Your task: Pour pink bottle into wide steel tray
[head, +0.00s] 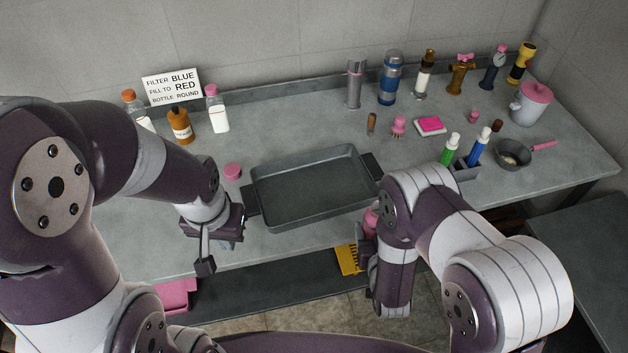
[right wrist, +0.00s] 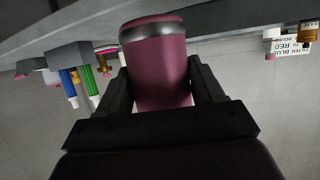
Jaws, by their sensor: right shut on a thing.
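The wide steel tray (head: 312,190) lies flat in the middle of the counter, with dark handles at both ends; its floor looks empty. My right gripper (right wrist: 162,85) is shut on the pink bottle (right wrist: 160,70), a pink body with a grey metallic band. In the head view only a bit of the pink bottle (head: 370,221) shows at the tray's front right corner; my right arm hides the rest and the gripper. My left gripper (head: 207,258) hangs left of the tray, near the counter's front edge; its finger gap is not clear.
A pink round lid (head: 232,171) lies left of the tray. Bottles and a sign (head: 172,86) stand at the back left. A flask (head: 390,78), a marker holder (head: 466,172), a small pan (head: 513,153) and a pink-lidded pot (head: 531,103) stand to the right.

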